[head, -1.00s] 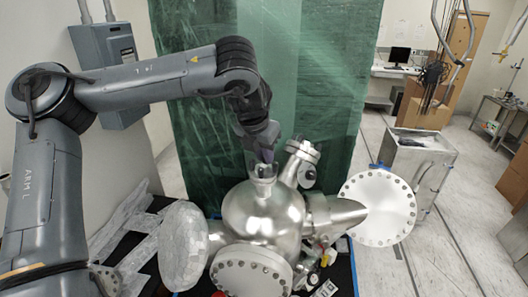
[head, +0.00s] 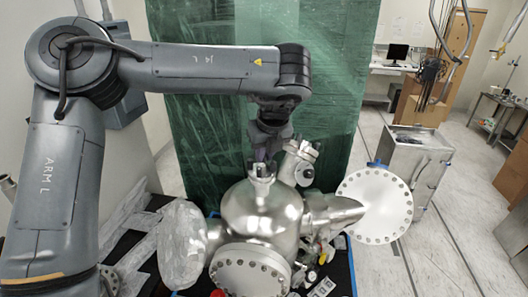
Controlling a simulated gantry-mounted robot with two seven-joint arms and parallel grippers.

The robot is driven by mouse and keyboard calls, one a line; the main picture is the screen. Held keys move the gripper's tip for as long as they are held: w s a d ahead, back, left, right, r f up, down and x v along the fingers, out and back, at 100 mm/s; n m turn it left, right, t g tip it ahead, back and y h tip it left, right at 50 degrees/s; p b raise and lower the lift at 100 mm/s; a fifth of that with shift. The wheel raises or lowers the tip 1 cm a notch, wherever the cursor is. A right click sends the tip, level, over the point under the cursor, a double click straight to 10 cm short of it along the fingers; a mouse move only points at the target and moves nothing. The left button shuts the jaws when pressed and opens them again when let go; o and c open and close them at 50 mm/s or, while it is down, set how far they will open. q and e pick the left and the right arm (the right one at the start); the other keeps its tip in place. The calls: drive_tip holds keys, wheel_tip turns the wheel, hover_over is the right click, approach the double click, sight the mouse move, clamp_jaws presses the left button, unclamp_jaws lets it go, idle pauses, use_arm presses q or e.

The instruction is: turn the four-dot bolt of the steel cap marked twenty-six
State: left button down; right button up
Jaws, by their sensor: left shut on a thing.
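The steel chamber (head: 262,212) stands in the lower middle of the head view. A short port with a small steel cap (head: 261,171) rises from its top. My left gripper (head: 264,156) points down onto this cap. It is shut on what looks like a bolt there, though its fingers hide most of it. The mark twenty-six and the bolt's dots are too small to read. An angled side port (head: 300,163) with its own cap stands just right of the gripper. My right gripper is not in view.
A foil-wrapped flange (head: 183,245) is on the chamber's left, a bolted front flange (head: 250,270) below, and a large round flange (head: 375,206) on the right. Small parts lie on the dark table at lower right. A green curtain (head: 210,130) hangs behind.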

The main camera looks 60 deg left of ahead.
use_arm(q)
drive_tip(key=shift+n+g, duration=0.3)
drive_tip(key=shift+n, duration=0.3)
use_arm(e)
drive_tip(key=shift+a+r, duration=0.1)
use_arm(q)
drive_tip(key=c, duration=1.1)
unclamp_jaws()
